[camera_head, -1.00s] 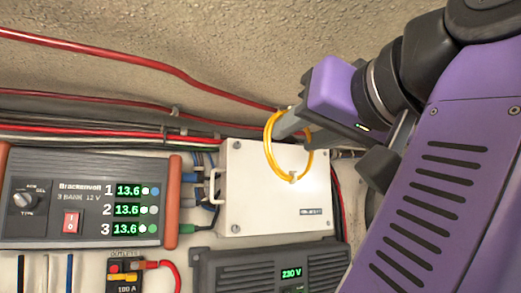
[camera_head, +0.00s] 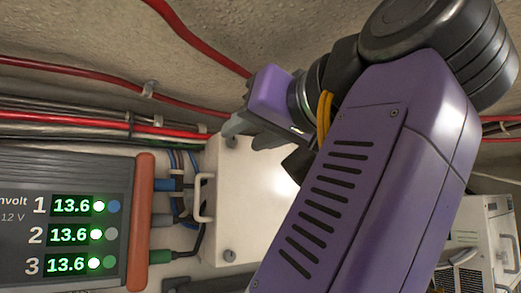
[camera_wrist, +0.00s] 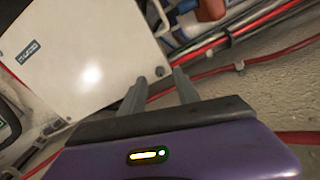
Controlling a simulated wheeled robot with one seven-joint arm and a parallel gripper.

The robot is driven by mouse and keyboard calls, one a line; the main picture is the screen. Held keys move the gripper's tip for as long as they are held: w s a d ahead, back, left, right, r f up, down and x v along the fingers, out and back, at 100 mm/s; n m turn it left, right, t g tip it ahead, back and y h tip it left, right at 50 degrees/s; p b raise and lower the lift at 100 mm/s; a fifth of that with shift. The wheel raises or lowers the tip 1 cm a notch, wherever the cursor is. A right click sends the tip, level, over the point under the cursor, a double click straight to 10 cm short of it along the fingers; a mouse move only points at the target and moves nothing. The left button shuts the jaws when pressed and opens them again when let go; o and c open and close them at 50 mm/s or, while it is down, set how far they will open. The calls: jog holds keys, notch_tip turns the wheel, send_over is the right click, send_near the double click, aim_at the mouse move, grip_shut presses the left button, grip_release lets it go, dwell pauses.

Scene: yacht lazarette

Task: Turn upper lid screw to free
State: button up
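A white box (camera_head: 240,215) with a flat lid is mounted on the wall, with a handle on its left side. In the head view, the upper screw (camera_head: 232,142) at the lid's upper left corner is barely visible beside my gripper (camera_head: 230,130). In the wrist view, my gripper (camera_wrist: 160,76) has its two grey fingers apart. What looks like the upper screw (camera_wrist: 160,71) is small and dark between the fingertips; I cannot tell whether they touch it. The lower lid screw (camera_head: 229,255) is clear of the gripper.
A yellow cable loop (camera_head: 325,115) shows partly behind my arm. Red cables (camera_head: 195,40) run along the wall above. A charger (camera_head: 70,215) with green displays stands left of the box. A white unit (camera_head: 480,240) is at the lower right. My arm hides the box's right side.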

aim_at(233, 141)
jog(key=shift+p+x, duration=0.4)
jog(key=shift+x, duration=1.1)
jog(key=shift+c, duration=0.2)
grip_shut()
